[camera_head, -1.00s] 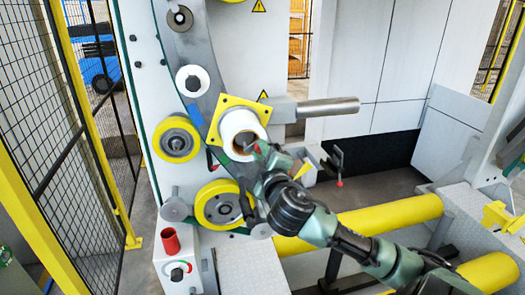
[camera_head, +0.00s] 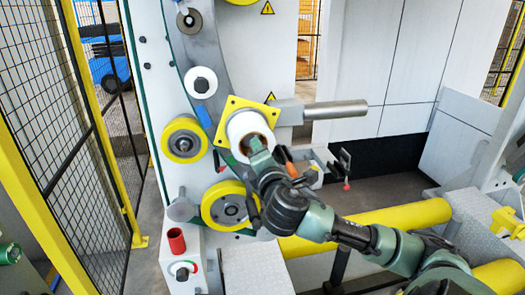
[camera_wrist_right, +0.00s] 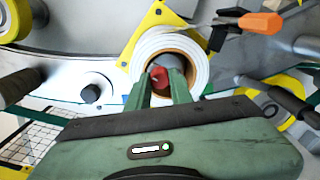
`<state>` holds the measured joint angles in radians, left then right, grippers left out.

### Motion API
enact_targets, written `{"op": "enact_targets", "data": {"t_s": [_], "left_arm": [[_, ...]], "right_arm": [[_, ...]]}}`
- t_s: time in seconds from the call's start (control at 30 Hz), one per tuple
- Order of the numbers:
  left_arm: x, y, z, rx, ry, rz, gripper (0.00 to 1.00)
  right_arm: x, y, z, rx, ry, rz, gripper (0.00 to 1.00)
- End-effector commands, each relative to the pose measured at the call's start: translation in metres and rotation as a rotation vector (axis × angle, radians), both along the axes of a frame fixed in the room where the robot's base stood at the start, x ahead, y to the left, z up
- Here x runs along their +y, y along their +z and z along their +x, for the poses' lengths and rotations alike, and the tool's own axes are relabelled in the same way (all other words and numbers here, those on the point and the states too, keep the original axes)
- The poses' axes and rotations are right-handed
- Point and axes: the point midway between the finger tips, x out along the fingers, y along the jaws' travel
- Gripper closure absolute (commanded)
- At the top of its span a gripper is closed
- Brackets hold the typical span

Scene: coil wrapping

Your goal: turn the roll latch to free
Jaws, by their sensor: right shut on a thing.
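The white roll (camera_head: 240,124) sits on a spindle in front of a yellow square plate (camera_head: 267,112), its brown core facing me. My right gripper (camera_head: 257,146) reaches to the core opening from the lower right. In the right wrist view, my right gripper (camera_wrist_right: 163,88) has its two green fingers inside the mouth of the roll (camera_wrist_right: 202,68). They are shut on the red roll latch (camera_wrist_right: 159,77), which shows between them. The latch is hidden in the head view. My left gripper is out of view.
An orange-handled tool (camera_wrist_right: 262,24) is close beside the gripper. A metal bar (camera_head: 337,110) sticks out to the right of the roll. Yellow-rimmed rollers (camera_head: 184,139) are left of and below it. Mesh fencing (camera_head: 60,130) is at left.

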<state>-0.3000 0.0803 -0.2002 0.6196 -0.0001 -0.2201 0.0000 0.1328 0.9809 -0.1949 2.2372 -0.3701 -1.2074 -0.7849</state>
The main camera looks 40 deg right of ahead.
Motion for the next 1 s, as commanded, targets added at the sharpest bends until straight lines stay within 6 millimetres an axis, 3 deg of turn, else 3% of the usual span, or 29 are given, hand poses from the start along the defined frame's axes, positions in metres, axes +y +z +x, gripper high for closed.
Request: {"op": "enact_targets", "data": {"t_s": [0.3, 0.87, 0.9, 0.97, 1.0], "left_arm": [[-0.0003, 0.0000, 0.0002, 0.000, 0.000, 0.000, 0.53], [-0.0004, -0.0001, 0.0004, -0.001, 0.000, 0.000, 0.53], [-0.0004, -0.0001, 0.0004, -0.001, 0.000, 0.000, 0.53], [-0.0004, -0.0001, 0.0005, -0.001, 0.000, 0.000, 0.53], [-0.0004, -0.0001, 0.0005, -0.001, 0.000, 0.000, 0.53]], "right_arm": [[0.0048, 0.0000, 0.0023, 0.066, 0.002, -0.119, 1.00], [0.0058, -0.0017, 0.0027, 0.083, 0.003, -0.144, 1.00], [0.0058, -0.0017, 0.0027, 0.083, 0.003, -0.144, 0.76], [0.0058, -0.0017, 0.0027, 0.083, 0.003, -0.144, 0.59], [0.0058, -0.0015, 0.0027, 0.083, 0.003, -0.144, 0.57]]}}
